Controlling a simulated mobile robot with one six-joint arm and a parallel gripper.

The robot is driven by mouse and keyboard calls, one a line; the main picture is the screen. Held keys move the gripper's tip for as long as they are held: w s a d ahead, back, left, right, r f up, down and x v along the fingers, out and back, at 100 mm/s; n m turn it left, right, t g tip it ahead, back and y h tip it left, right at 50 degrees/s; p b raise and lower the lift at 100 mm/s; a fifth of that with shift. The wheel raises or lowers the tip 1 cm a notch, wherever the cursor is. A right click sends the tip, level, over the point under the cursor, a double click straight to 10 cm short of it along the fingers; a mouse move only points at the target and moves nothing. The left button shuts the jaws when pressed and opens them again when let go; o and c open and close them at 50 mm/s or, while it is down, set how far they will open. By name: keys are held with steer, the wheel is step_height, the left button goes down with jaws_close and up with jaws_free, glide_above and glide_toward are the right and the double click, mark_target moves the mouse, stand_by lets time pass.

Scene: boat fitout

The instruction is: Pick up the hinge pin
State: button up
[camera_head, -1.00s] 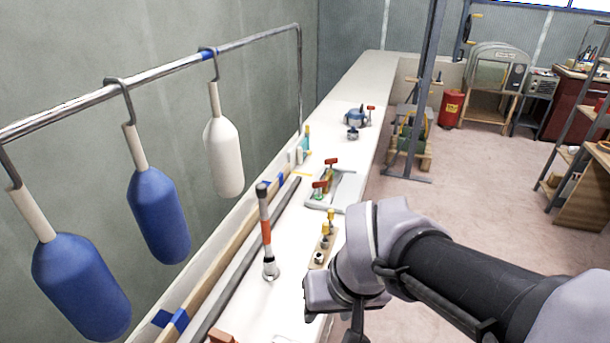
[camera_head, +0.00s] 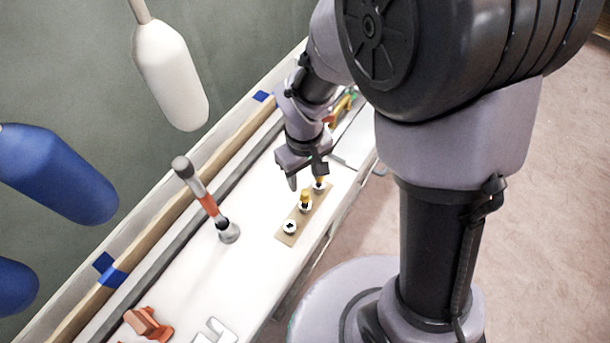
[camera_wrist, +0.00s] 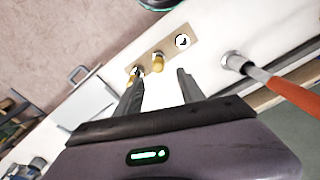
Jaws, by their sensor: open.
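A tan strip (camera_head: 283,238) with white round sockets lies on the white bench. Two yellow-topped pins stand in it: a middle one (camera_head: 305,198) and a far one (camera_head: 320,183); the near socket (camera_head: 290,227) holds no pin. I cannot tell which pin is the hinge pin. My gripper (camera_head: 307,178) is open and empty, pointing down above the strip's far end. In the wrist view, the middle pin (camera_wrist: 157,62) shows between and just beyond my fingertips (camera_wrist: 160,75), and the far pin (camera_wrist: 135,72) shows beside the left finger, partly hidden by it.
An orange-and-grey upright tool (camera_head: 208,205) stands on the bench left of the strip. An orange clamp-like piece (camera_head: 148,323) lies at the near end. Blue and white fenders (camera_head: 170,75) hang at the left. A grey tray (camera_wrist: 92,103) lies beyond the strip. Bench between is clear.

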mark_target(304, 190)
step_height(304, 190, down, 6)
steer(key=shift+w+d+r+b, duration=0.1)
steer(key=shift+b, duration=0.8)
steer(key=f+b, duration=0.2)
steer(key=f, duration=0.1)
steer(key=f+b, duration=0.1)
steer(key=f, duration=0.1)
steer(key=shift+w+f, duration=0.25)
steer(key=shift+w, duration=0.15)
steer(key=shift+r, duration=0.2)
steer(key=shift+c, duration=0.7)
jaws_close()
